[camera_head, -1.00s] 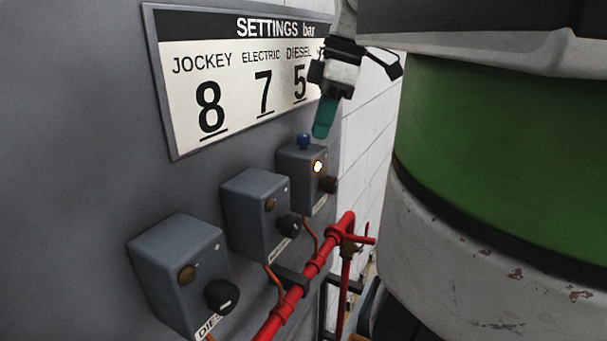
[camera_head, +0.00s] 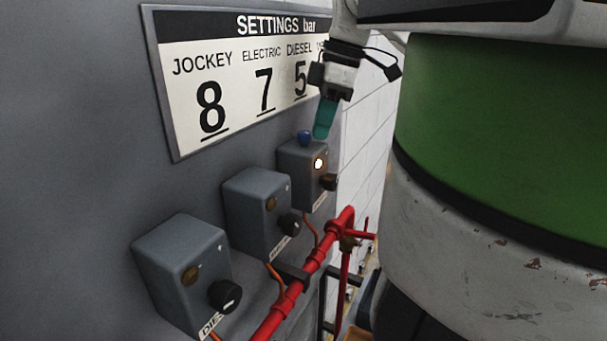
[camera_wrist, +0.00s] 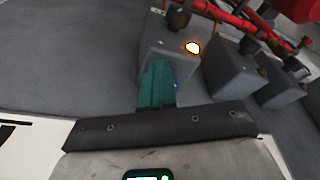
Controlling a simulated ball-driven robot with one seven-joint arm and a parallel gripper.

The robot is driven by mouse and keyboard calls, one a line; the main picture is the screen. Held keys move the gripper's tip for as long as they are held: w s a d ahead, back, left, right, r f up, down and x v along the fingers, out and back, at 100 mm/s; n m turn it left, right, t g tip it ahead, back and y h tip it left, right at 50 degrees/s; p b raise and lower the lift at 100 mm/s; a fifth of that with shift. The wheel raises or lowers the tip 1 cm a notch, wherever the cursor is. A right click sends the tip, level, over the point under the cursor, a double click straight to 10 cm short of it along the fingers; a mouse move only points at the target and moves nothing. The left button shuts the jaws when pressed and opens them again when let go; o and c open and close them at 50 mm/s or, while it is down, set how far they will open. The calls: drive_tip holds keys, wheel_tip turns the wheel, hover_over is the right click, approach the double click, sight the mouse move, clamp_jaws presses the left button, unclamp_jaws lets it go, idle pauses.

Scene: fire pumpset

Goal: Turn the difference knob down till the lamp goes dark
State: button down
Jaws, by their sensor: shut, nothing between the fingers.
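The farthest grey switch box (camera_head: 296,178) has a lit lamp (camera_head: 318,163) on its front. In the wrist view the teal fingers (camera_wrist: 157,85) reach over the box (camera_wrist: 180,65).
Two more grey boxes, a middle one (camera_head: 250,210) and a near one (camera_head: 175,262), have unlit lamps and black knobs. A settings board (camera_head: 240,80) hangs above. A red pipe (camera_head: 315,262) runs below the boxes.

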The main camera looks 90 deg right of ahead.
drive_tip(key=shift+s+r, duration=0.2)
drive_tip(key=shift+r, duration=0.2)
drive_tip(key=v, duration=0.2)
drive_tip(key=w+v, duration=0.1)
drive_tip(key=v, duration=0.2)
drive_tip(key=shift+r, duration=0.4)
